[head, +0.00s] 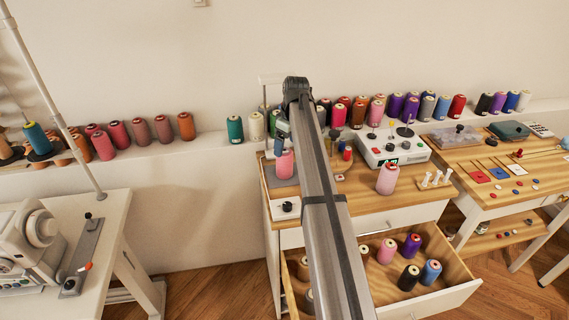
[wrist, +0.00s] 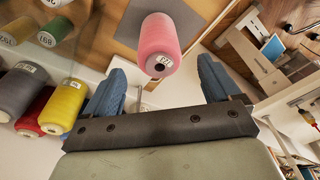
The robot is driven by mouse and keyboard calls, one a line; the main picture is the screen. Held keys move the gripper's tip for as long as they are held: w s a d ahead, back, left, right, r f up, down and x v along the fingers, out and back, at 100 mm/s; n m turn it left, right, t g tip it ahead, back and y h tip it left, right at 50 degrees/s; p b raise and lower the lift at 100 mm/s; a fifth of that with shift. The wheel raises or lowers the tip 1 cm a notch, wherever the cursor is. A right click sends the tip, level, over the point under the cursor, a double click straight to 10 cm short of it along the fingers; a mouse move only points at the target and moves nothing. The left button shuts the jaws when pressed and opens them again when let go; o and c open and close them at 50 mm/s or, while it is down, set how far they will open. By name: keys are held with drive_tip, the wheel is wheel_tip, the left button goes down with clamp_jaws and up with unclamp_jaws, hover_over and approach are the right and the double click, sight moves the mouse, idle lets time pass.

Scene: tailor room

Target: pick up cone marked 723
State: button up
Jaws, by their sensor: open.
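A pink thread cone (wrist: 163,38) is in the upper middle of the wrist view, ahead of and between the two blue fingers of my gripper (wrist: 162,80). Its small white end label seems to start with 72; I cannot read the last digit surely. The fingers are open and empty, apart from the cone. In the head view, a pink cone (head: 285,164) stands on the grey mat (head: 284,179) at the table's left, just below my gripper (head: 281,131). Another pink cone (head: 387,180) stands on the table to the right of my arm; its label is not legible.
Cones line the wall ledge (head: 210,146) behind; grey, red and yellow cones (wrist: 65,107) are close left of my gripper in the wrist view. A white control box (head: 395,148) stands on the table. The open drawer (head: 455,292) below holds several cones.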

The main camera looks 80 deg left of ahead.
sight(284, 153)
drive_tip(key=shift+s+a+f, duration=0.15)
drive_tip(key=shift+a+f, duration=0.05)
drive_tip(key=shift+f, duration=1.1)
drive_tip(key=shift+s+a+f, duration=0.15)
drive_tip(key=shift+f, duration=1.1)
drive_tip(key=shift+c, duration=0.2)
drive_tip(key=shift+r, duration=0.1)
drive_tip(key=c, duration=1.3)
